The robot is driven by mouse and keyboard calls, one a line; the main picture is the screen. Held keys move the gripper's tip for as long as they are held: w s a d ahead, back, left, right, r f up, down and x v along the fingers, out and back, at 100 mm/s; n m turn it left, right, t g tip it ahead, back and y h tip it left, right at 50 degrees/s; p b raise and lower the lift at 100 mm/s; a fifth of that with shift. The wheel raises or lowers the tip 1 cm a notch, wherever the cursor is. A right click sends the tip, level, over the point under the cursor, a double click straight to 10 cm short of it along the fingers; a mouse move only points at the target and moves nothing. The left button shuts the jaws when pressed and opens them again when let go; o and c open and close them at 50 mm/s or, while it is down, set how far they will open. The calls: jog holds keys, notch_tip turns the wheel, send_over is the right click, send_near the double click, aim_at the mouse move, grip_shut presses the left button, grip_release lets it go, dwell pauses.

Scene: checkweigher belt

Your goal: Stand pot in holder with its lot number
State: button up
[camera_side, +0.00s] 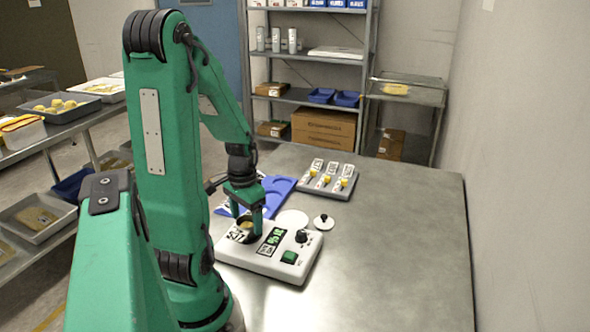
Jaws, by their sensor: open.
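My gripper (246,223) is open, pointing down over the left end of the white weigher (266,264), with a finger on either side of a small pot. The pot (246,225) shows a yellowish top. A white label with large dark digits (237,236), perhaps 537, is just in front; I cannot tell whether it is on the pot. Whether the fingers touch the pot is unclear. The grey holder (345,195) stands behind on the table, with several white number tags and small yellow pieces in front of them; its numbers are too small to read.
The weigher has a lit display (271,241), a black knob (301,236) and a green button (289,257). The table's right side (405,250) is clear.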

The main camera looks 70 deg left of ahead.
jog(key=shift+f, duration=0.25)
dwell(0.3)
jog(key=c, duration=1.2)
jog(key=shift+r, duration=0.25)
jog(key=shift+r, duration=1.25)
jog(key=w+d+r, duration=0.1)
jog(key=d+r, duration=0.1)
jog(key=d, duration=0.1)
jog(key=w+d+r, duration=0.2)
jog(key=d+r, duration=0.1)
jog(key=d, duration=0.1)
jog(key=w+d+r, duration=0.1)
jog(key=d+r, duration=0.2)
jog(key=d, duration=0.1)
jog(key=shift+w, duration=0.15)
jog(key=shift+a, duration=0.1)
